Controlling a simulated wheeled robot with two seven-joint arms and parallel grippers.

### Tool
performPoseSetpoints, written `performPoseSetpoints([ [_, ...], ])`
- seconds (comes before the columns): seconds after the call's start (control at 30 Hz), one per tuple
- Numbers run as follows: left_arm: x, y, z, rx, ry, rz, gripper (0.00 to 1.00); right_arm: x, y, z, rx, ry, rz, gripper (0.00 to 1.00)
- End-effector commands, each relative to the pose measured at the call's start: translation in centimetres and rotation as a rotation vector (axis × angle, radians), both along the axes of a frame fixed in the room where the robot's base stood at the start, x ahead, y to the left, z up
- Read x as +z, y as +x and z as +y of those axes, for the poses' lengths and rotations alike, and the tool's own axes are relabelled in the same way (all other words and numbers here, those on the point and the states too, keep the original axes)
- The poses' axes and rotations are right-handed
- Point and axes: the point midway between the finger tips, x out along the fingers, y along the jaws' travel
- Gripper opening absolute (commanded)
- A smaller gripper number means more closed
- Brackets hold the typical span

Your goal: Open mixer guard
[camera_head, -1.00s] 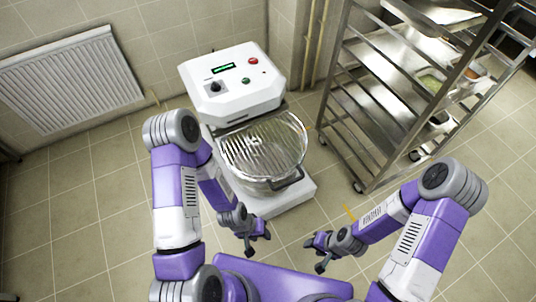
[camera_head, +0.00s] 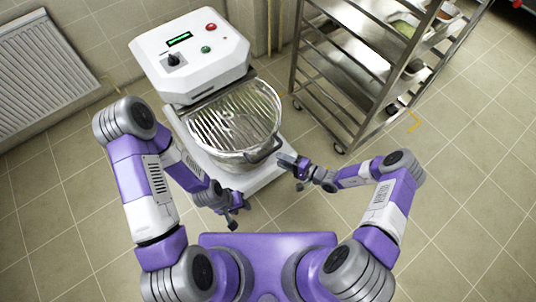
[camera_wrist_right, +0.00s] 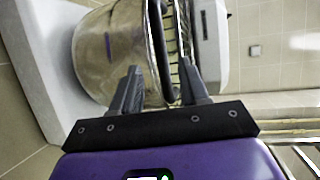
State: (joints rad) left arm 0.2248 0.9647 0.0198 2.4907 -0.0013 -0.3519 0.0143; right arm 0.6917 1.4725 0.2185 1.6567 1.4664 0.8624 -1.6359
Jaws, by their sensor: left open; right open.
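The white mixer (camera_head: 190,55) stands ahead of me with a display and several knobs on top. Its wire guard (camera_head: 235,118) lies closed over the metal bowl (camera_head: 228,162); a dark handle (camera_head: 266,151) sticks out at its front. My right gripper (camera_head: 287,166) is open just right of the handle, and appears apart from it. In the right wrist view, the open fingers of this gripper (camera_wrist_right: 160,85) point at the bowl's side, with the handle (camera_wrist_right: 163,60) and guard wires beyond them. My left gripper (camera_head: 240,212) is open and empty, low in front of the mixer's base.
A steel rack (camera_head: 365,75) with trays and food containers stands on the right, close to the mixer. A white radiator (camera_head: 40,75) hangs on the left wall. The tiled floor (camera_head: 470,200) to the right is clear.

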Motion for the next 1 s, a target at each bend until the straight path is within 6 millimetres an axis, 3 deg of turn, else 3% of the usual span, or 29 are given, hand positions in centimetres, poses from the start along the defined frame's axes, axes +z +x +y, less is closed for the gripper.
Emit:
performPoseSetpoints([
  [0.5,-2.3,0.0,0.0,0.000,0.000,-0.001,0.43,-1.4,3.8,5.4,-0.016,0.003,-0.018,0.44],
  [0.87,-2.4,0.0,0.0,0.000,0.000,0.000,0.43,-1.3,4.2,6.1,-0.017,0.003,-0.016,0.44],
  [1.0,-2.4,0.0,0.0,0.000,0.000,0.000,0.43,-1.3,4.2,6.1,-0.017,0.003,-0.016,0.28],
])
